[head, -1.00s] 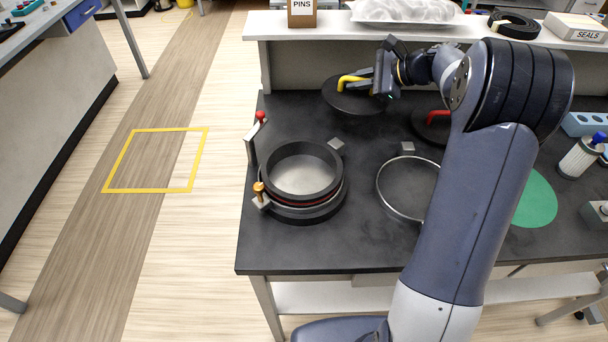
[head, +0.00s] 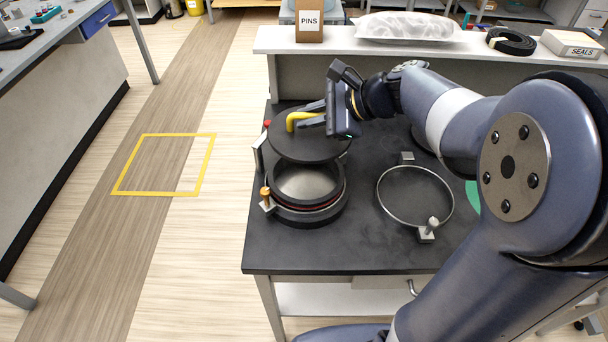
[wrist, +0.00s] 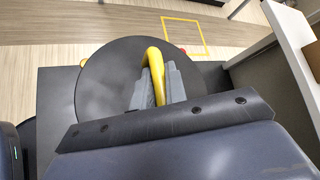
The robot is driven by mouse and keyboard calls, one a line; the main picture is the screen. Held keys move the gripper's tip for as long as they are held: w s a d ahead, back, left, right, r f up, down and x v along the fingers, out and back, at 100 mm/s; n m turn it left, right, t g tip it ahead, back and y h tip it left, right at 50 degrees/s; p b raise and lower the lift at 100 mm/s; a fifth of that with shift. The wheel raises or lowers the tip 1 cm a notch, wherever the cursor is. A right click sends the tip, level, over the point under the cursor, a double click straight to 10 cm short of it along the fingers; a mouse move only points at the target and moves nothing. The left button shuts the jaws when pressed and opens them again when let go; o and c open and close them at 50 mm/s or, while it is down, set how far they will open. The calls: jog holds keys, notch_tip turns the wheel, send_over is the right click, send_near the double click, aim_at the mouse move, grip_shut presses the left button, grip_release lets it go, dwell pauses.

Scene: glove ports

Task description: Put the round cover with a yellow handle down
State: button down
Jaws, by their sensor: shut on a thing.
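The round cover (head: 300,146) is a dark disc with a yellow handle (head: 303,119). My gripper (head: 312,117) is shut on the yellow handle. It holds the cover in the air, roughly level, above the back part of the black round port ring (head: 283,209) on the bench. In the wrist view the cover (wrist: 97,85) fills the middle, with the handle (wrist: 155,65) between the finger pads.
A thin metal ring (head: 382,209) lies right of the port on the dark bench top (head: 340,250). An orange-topped clamp (head: 267,199) and a red-topped post (head: 258,150) stand at the port's left. A shelf with a PINS box (head: 309,22) runs behind.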

jog(key=shift+s+a+r, duration=0.1)
jog(key=shift+s+a, duration=0.2)
jog(key=shift+s, duration=0.3)
jog(key=shift+s+a+f, duration=0.1)
jog(key=shift+s+f, duration=0.1)
jog(key=shift+f, duration=0.1)
notch_tip(320, 180, down, 10)
jog(key=shift+r+b, duration=0.25)
jog(key=shift+b, duration=0.1)
jog(key=shift+f, duration=0.2)
jog(key=c, duration=1.9)
grip_release()
jog(key=shift+f+b, duration=0.1)
jog(key=shift+b, duration=0.2)
jog(key=o, duration=0.5)
jog(key=shift+c, duration=0.2)
